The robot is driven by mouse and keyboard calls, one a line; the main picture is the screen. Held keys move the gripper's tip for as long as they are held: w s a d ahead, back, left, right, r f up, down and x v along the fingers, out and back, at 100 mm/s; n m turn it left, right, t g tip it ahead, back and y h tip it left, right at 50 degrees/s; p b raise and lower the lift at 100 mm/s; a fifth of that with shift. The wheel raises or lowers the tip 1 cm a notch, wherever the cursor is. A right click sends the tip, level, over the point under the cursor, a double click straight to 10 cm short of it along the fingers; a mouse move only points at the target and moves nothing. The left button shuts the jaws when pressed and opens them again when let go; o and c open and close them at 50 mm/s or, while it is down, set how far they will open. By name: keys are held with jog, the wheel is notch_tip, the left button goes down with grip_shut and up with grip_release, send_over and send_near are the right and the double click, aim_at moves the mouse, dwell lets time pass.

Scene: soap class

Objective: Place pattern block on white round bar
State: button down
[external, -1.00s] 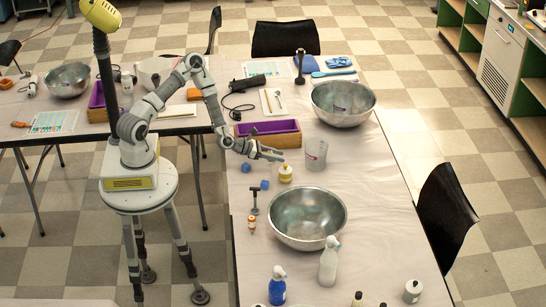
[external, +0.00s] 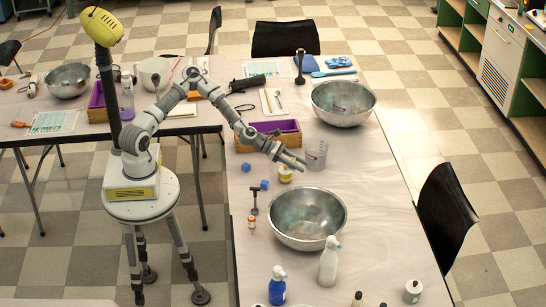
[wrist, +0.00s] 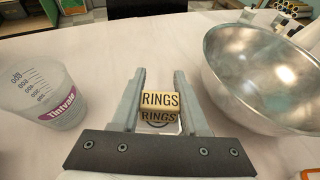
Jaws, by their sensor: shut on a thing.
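My gripper (wrist: 160,104) is shut on a small tan block (wrist: 160,99) with "RINGS" printed in dark letters on two faces. A white piece with a dark curved line (wrist: 162,126) shows just below the block, between the fingers; I cannot tell whether they touch or whether it is the white round bar. In the external view my gripper (external: 298,165) is low over the table, between the clear cup and the large front bowl. The held block is too small to make out there.
The clear measuring cup (wrist: 42,98) is left of the fingers, and the metal bowl (wrist: 262,78) is right.

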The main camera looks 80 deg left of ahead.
jog(key=w+d+r+m+g+h+b, duration=0.25)
jog(key=d+r+m+h, duration=0.2)
jog(key=r, duration=0.35)
jog(key=shift+n+g+y, duration=0.25)
jog(key=shift+y, duration=0.2)
jog(key=f+b, duration=0.1)
jog(key=f, duration=0.5)
jog(key=f+b, duration=0.2)
jog(key=f, duration=0.4)
jog(key=d+f+b, duration=0.1)
jog(key=f+b, duration=0.1)
jog(key=f, duration=0.4)
jog(key=shift+s, duration=0.35)
jog(key=shift+c, duration=2.1)
grip_release()
jog(key=shift+f, duration=0.1)
